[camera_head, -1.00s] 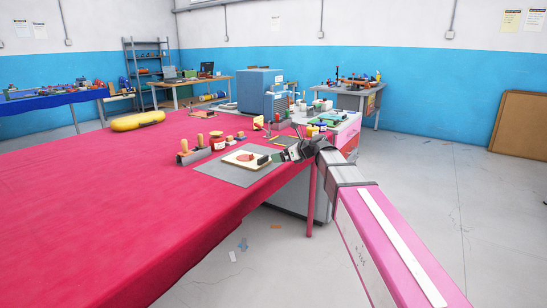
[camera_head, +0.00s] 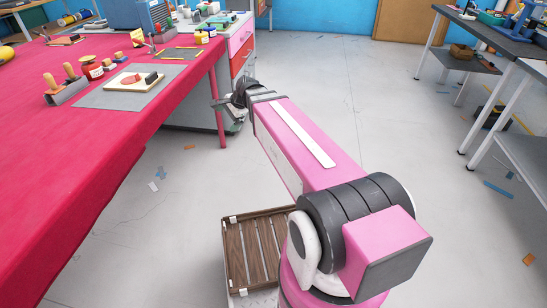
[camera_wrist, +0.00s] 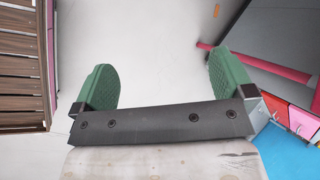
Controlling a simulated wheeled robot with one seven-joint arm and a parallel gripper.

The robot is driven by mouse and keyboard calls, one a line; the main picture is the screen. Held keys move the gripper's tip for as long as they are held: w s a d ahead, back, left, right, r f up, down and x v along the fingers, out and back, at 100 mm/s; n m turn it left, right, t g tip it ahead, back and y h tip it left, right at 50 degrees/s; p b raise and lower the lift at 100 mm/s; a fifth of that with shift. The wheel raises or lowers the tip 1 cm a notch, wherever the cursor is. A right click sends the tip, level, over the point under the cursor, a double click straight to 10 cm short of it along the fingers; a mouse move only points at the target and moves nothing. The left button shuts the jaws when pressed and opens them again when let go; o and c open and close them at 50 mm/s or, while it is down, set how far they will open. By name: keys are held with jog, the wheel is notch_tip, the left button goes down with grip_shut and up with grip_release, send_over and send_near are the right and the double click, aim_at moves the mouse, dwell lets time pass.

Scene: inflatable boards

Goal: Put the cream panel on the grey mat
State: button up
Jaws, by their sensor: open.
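The cream panel (camera_head: 138,87) lies flat on the grey mat (camera_head: 95,100) on the red-covered table, as the head view shows. A dark red round patch and a black block are on top of the panel. Bare mat shows around the panel. My gripper (camera_head: 226,122) is off the table's right edge, over the floor side, apart from the panel. In the wrist view my gripper (camera_wrist: 162,82) has its two green pads wide apart with nothing between them. Neither panel nor mat can be made out in the wrist view.
On the red table (camera_head: 60,170), wooden-handled tools (camera_head: 62,88) stand left of the mat, with a red jar (camera_head: 92,67) behind. Dark workbenches (camera_head: 490,40) stand at right; the floor between is mostly clear.

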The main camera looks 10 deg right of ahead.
jog(key=s+d+f+n+g+h, duration=0.3)
jog(key=s+d+f+n+h, duration=0.3)
jog(key=s+d+f+n, duration=0.5)
jog(key=s+d+f, duration=0.1)
jog(key=s+d, duration=0.2)
jog(key=d, duration=0.2)
jog(key=shift+f, duration=0.4)
